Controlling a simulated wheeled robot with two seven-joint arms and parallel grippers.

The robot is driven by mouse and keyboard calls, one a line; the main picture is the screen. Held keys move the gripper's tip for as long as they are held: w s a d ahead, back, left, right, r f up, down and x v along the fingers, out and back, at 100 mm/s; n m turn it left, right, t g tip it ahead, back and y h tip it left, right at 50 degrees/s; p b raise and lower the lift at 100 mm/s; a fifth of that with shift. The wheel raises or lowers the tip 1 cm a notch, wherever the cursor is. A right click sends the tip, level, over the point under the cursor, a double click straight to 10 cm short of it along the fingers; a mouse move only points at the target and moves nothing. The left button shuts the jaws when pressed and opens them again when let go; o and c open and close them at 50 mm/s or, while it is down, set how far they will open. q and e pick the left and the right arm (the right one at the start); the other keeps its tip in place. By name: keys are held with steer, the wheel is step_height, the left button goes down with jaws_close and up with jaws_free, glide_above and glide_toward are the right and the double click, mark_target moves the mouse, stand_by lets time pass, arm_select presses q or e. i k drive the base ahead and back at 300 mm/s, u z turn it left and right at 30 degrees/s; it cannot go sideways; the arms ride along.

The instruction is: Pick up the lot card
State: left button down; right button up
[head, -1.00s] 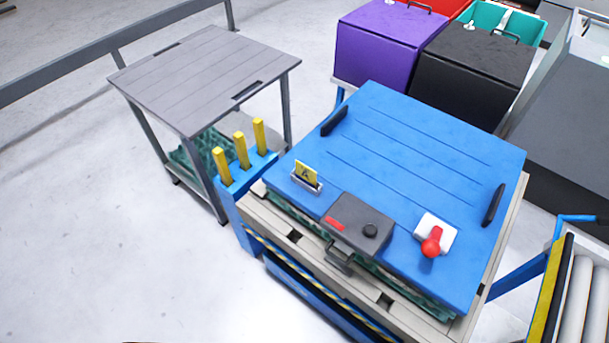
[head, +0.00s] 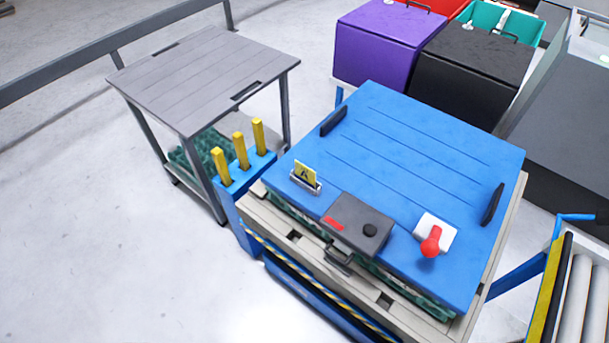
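The lot card looks to be the small yellow card (head: 306,172) with a dark mark, standing upright in a small metal holder (head: 305,184). The holder sits near the left front edge of the blue lid (head: 400,150). Neither of my grippers shows in the head view.
On the lid are a dark grey box (head: 357,224) with a red label and a black knob, a red-knobbed lever (head: 431,243) and two black handles. Yellow posts (head: 239,150) stand left of it. A grey table (head: 205,75) is behind left. A roller conveyor (head: 570,300) is at right.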

mark_target(303, 173)
steer(key=u, duration=0.75)
steer(key=k, duration=0.45)
steer(key=u, duration=0.2)
